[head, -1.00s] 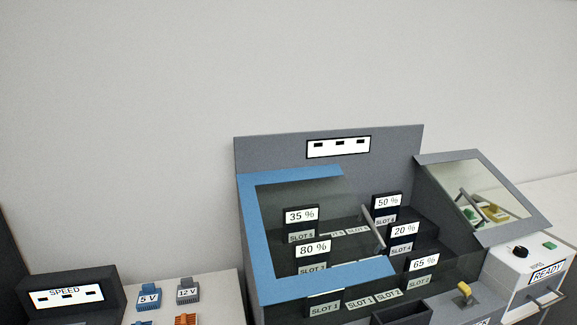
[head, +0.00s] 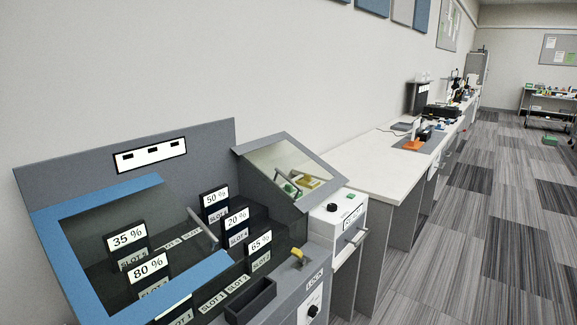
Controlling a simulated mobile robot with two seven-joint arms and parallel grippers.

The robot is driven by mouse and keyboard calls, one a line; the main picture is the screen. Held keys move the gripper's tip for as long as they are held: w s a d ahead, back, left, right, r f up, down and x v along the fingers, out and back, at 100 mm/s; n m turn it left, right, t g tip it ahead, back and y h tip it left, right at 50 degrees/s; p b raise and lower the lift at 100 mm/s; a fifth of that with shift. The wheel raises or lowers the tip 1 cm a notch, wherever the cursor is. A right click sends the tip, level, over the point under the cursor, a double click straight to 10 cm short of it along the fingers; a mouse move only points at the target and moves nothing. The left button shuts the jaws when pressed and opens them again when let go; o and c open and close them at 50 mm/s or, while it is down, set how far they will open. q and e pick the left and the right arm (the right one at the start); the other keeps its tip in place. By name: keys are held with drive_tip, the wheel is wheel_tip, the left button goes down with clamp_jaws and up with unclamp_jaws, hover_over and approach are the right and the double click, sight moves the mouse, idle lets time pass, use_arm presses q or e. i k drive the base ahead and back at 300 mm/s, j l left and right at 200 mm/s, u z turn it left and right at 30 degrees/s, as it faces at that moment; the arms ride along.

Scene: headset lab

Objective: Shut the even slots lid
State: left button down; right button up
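The charging cabinet (head: 65,158) is grey with a raised back panel. The lid on the right, with a grey frame and clear pane (head: 285,142), stands swung out to the right, tilted and open. A handle shows at its pane (head: 290,184). The slots beside it hold units reading 50 % (head: 215,198), 20 % (head: 237,218) and 65 % (head: 261,242), uncovered by that lid. The blue-framed lid (head: 190,285) lies over the left slots, with units reading 35 % (head: 127,238) and 80 % (head: 148,267). Neither gripper is in view.
A yellow lever (head: 298,254) and a knob (head: 312,311) marked LOCK sit on the cabinet's right front. A white box with a black knob (head: 332,207) stands close to the open lid. A white counter (head: 370,165) runs back along the wall. The carpeted floor (head: 480,240) at right is clear.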

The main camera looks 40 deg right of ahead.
sight(313, 198)
drive_tip(key=i+l+u, duration=0.1)
drive_tip(key=l+u, duration=0.15)
drive_tip(key=l, duration=0.95)
drive_tip(key=l+u, duration=0.25)
drive_tip(key=l, duration=0.9)
